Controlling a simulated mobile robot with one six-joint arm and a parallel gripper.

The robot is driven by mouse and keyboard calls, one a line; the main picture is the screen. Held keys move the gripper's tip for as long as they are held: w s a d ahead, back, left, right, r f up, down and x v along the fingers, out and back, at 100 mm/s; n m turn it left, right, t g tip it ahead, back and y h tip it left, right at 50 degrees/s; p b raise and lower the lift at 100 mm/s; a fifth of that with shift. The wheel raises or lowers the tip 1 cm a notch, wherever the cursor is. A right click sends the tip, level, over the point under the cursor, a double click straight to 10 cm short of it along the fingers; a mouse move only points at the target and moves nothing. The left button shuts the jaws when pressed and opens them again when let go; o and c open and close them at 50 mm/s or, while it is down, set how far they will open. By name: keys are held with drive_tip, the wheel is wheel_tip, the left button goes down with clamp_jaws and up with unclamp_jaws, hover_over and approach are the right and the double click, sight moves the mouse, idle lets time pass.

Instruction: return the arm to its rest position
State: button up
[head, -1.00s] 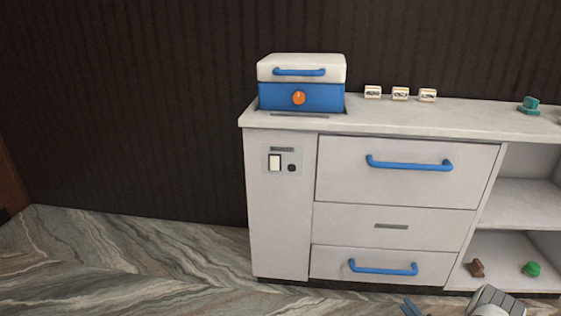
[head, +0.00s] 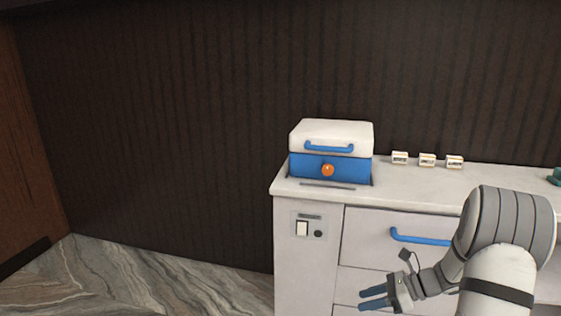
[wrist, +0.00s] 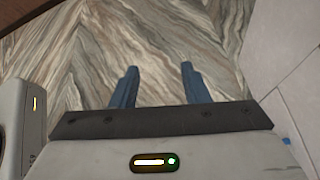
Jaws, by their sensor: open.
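My gripper (head: 372,298) has two blue fingers and shows low in the head view, in front of the counter's drawers. The fingers point left and are apart, with nothing between them. In the wrist view my gripper (wrist: 158,85) is also open and empty above the marbled floor. My grey and white arm reaches in from the lower right of the head view and is bent, hiding part of the drawers.
The white counter (head: 305,262) stands right of centre, with a blue-handled drawer (head: 370,225). A blue and white box with an orange knob (head: 330,166) and small labelled cards (head: 427,160) sit on top. The marbled floor (head: 150,275) at left is clear.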

drive_tip(key=s+a+r+n+h+p, duration=0.4)
drive_tip(key=s+r+n+h+p, duration=0.2)
drive_tip(key=s+r+n, duration=0.5)
drive_tip(key=s+a+r+n+h+p, duration=0.4)
drive_tip(key=s+r+n+p, duration=0.6)
drive_tip(key=r, duration=0.9)
drive_tip(key=shift+s+r+n+h, duration=0.35)
drive_tip(key=shift+s+n+h, duration=0.5)
drive_tip(key=shift+n, duration=0.25)
drive_tip(key=shift+c, duration=0.5)
